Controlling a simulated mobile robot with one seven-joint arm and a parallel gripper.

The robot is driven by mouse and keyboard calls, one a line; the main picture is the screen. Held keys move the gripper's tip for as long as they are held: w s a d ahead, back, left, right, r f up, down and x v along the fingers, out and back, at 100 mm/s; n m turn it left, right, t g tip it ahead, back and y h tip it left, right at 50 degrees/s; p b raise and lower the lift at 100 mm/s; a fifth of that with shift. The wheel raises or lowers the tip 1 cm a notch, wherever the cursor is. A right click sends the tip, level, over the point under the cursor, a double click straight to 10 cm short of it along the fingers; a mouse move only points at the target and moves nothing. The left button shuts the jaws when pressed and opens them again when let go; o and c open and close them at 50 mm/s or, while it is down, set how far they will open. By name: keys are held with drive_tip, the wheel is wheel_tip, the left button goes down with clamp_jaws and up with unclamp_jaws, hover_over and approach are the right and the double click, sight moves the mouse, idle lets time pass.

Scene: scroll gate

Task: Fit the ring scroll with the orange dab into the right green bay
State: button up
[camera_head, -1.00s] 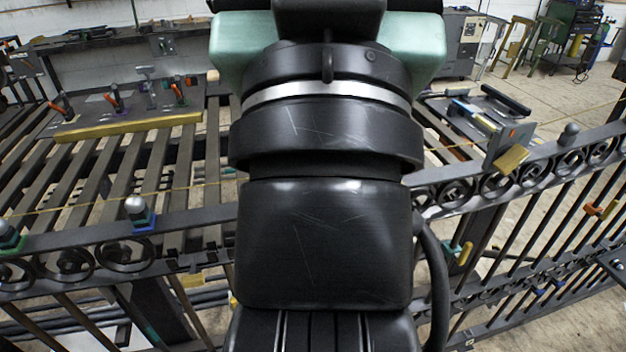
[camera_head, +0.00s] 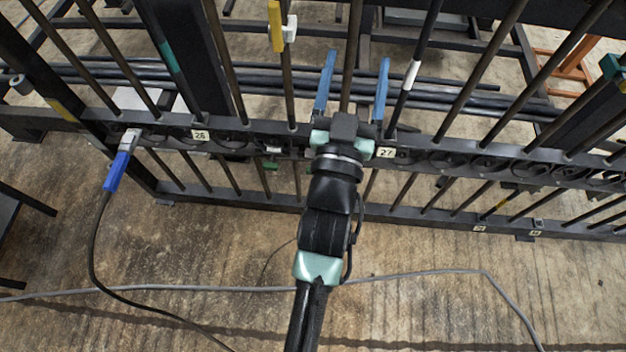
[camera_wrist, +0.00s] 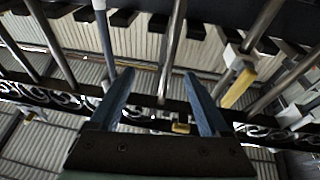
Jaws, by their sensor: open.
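My gripper (camera_head: 353,88) is open, its two blue fingers spread at the gate's lower rail, between the tags 26 and 27. In the wrist view my gripper (camera_wrist: 158,80) shows no scroll between its fingers. A gate bar (camera_wrist: 172,45) passes across the gap; I cannot tell whether it lies between the fingers or beyond them. I cannot make out a ring scroll with an orange dab in either view. A small green mark (camera_head: 272,165) shows under the rail left of my gripper; I cannot tell whether it belongs to a green bay.
The gate's lower rail (camera_head: 440,160) carries dark scrolls and upright bars. A yellow-tagged clamp (camera_head: 277,27) sits on a bar above; it also shows in the wrist view (camera_wrist: 238,88). A blue-handled clamp with a cable (camera_head: 118,170) hangs at left. The floor in front is mostly clear.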

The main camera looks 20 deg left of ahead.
drive_tip(key=s+a+f+g+b, duration=0.1)
drive_tip(key=s+f+b, duration=0.35)
drive_tip(key=f, duration=0.85)
drive_tip(key=s+a+f+n+g+y+b, duration=0.1)
drive_tip(key=s+f+b, duration=0.35)
drive_tip(key=f, duration=0.75)
drive_tip(key=s+a+f+g+b, duration=0.1)
drive_tip(key=s+f+b, duration=0.35)
drive_tip(key=f, duration=0.85)
drive_tip(key=b+x, duration=0.5)
drive_tip(key=x, duration=0.8)
drive_tip(key=shift+w, duration=0.3)
drive_tip(key=shift+f, duration=0.1)
clamp_jaws()
